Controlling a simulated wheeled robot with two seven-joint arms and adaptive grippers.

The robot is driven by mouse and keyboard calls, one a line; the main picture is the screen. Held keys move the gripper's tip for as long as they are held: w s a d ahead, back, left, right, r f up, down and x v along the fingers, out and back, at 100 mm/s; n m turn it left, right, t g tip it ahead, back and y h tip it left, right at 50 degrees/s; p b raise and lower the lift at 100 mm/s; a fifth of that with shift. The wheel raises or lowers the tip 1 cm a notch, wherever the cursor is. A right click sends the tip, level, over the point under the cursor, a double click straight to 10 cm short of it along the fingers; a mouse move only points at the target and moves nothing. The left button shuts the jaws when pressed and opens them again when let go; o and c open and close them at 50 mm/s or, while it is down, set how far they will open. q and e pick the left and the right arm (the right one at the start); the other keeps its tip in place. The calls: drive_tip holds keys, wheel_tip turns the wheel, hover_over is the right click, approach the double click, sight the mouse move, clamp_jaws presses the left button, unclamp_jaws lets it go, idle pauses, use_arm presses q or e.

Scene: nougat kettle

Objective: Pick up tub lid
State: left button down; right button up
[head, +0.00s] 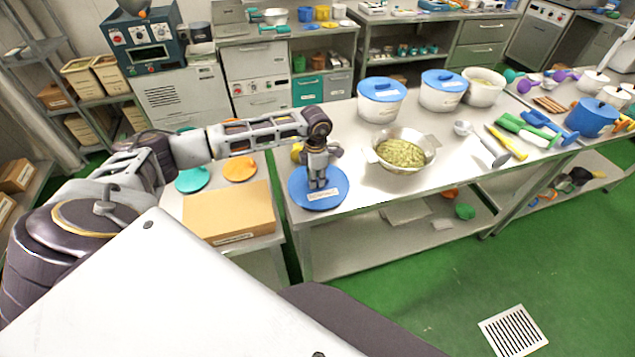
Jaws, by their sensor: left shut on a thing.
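A round blue tub lid (334,197) with a white label is at the near left end of the steel table, flat or nearly so. My left gripper (318,184) points down at the middle of the lid and is shut on it, at a grip point that the fingers hide. I cannot tell whether the lid touches the table top. Two white tubs with blue lids, one tub (380,106) and another tub (441,96), stand at the back of the table. An open white tub (483,92) stands to their right. My right gripper is not in view.
A steel bowl of greenish nuts (402,151) stands right of the lid. A cardboard box (229,212), a teal lid (194,179) and an orange lid (240,169) lie on the left surface. A ladle (482,143) and several utensils lie farther right.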

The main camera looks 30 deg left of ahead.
use_arm(q)
drive_tip(key=shift+r, duration=0.1)
drive_tip(key=shift+r, duration=0.85)
wheel_tip(320, 180, up, 8)
drive_tip(key=b, duration=0.1)
drive_tip(key=shift+r, duration=0.1)
